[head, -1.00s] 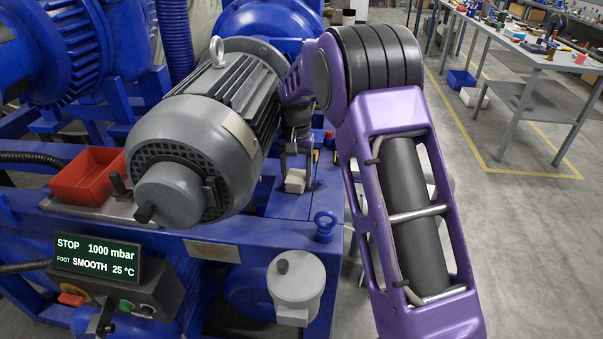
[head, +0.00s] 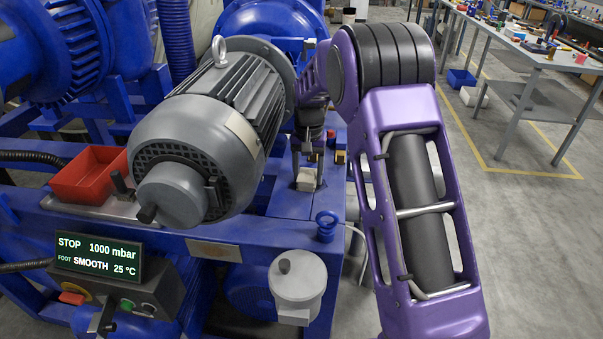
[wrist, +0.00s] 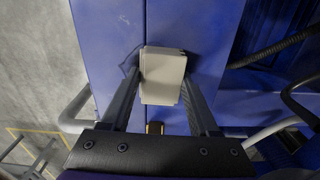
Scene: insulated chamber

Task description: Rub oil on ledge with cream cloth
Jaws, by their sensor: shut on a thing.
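The cream cloth (head: 307,181) is a small pale folded block at the ledge's surface, right of the grey motor. My gripper (head: 308,163) points down and is shut on it. In the wrist view the cloth (wrist: 163,70) sits between the two fingers of my gripper (wrist: 163,88). The ledge (head: 284,203) is a flat blue surface, and it also shows in the wrist view (wrist: 180,18). A faint dark mark, perhaps oil (wrist: 129,64), shows just left of the cloth there. What lies under the cloth is hidden, and I cannot tell how firmly it presses.
The large grey motor (head: 205,135) stands close to the left of my gripper. A blue knob (head: 326,226) rises at the ledge's front right. A red tray (head: 87,174) and a display panel (head: 98,255) are at left. A small black-and-yellow thing (wrist: 155,128) is near the gripper.

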